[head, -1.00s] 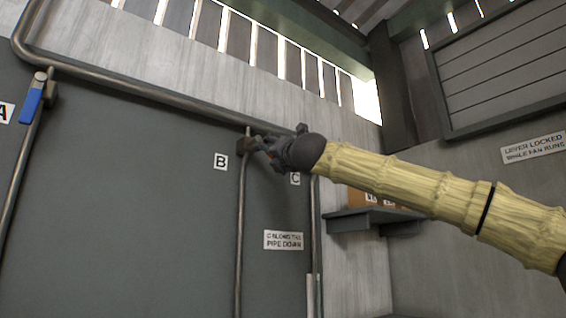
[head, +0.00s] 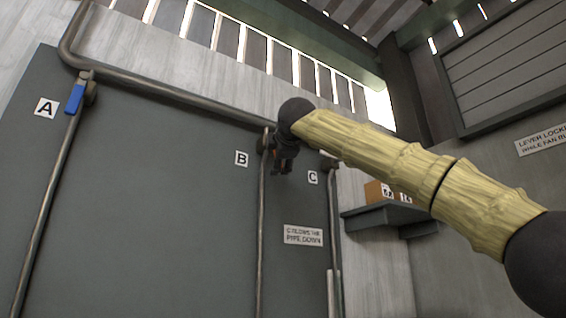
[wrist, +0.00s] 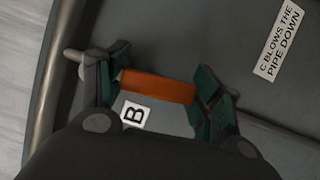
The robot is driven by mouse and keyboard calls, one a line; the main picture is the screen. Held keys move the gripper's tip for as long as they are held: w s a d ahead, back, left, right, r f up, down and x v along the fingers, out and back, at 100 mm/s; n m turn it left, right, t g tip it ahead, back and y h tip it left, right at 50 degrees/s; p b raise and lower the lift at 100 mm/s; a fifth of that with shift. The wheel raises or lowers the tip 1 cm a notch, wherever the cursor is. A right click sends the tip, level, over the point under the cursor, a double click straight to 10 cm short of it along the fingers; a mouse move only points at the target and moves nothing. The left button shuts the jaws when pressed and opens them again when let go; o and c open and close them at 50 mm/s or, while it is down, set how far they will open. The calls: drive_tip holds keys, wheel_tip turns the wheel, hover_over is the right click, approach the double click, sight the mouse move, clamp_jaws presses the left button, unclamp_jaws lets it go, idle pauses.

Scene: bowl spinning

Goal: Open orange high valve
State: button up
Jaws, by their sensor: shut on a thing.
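The orange valve handle (wrist: 158,87) lies between the two fingers of my gripper (wrist: 160,92) in the wrist view, and the fingers are shut on it. The B label (wrist: 133,113) shows just behind the handle. In the head view my gripper (head: 283,163) points down at the top of the middle pipe (head: 261,225), between the B label (head: 241,158) and the C label (head: 313,177). There my gripper and wrist hide most of the orange handle and its valve body.
A blue-handled valve (head: 75,98) sits by the A label on the left pipe. Another valve (head: 329,162) is close right of my gripper, on the C pipe. A sign (head: 303,235) says C blows the pipe down. A shelf (head: 385,219) with boxes stands right.

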drive_tip(key=shift+s+a+f+m, duration=0.15)
drive_tip(key=shift+a+m, duration=0.15)
drive_tip(key=shift+m, duration=0.2)
drive_tip(key=o, duration=1.5)
drive_tip(key=s, duration=0.8)
drive_tip(key=s+d, duration=0.1)
drive_tip(key=s, duration=0.3)
drive_tip(key=shift+d, duration=0.1)
